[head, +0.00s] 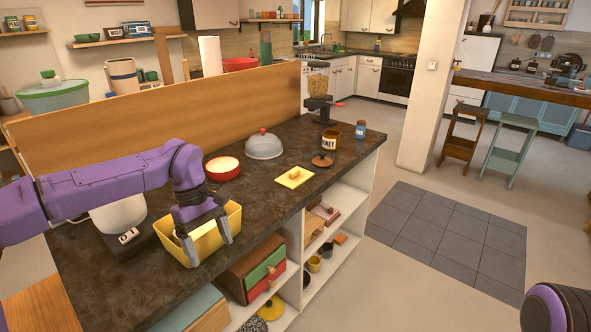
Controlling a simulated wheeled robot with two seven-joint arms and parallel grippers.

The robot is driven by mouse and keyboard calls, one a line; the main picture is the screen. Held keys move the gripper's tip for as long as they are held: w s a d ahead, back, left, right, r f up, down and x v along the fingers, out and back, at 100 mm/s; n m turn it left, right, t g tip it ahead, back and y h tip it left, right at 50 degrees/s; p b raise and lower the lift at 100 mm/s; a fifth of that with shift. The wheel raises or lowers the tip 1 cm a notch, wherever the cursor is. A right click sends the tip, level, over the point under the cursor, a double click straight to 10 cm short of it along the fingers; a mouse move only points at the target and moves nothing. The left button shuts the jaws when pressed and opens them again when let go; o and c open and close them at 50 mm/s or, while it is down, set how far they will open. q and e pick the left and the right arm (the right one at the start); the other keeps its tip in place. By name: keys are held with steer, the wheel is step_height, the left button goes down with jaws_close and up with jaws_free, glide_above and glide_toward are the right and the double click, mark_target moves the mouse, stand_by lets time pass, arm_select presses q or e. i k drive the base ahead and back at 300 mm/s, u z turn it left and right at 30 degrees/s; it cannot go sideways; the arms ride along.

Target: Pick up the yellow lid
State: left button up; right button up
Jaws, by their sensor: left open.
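The yellow lid (295,181) is a flat, square piece with a small raised handle, lying on the dark countertop. The yellow container (233,217) is a rectangular open box on the counter to the left of the lid. My left gripper (207,249) points down with its fingers apart, at the yellow container in the picture. Its fingers hide part of the container; I cannot tell whether they touch it. The gripper is clearly apart from the lid. My right gripper is out of view.
A wooden panel (170,103) runs along the counter's back. Shelves open below its front edge.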

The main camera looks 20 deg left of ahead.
mark_target(294, 179)
steer(key=z, duration=0.05)
steer(key=i, duration=1.65)
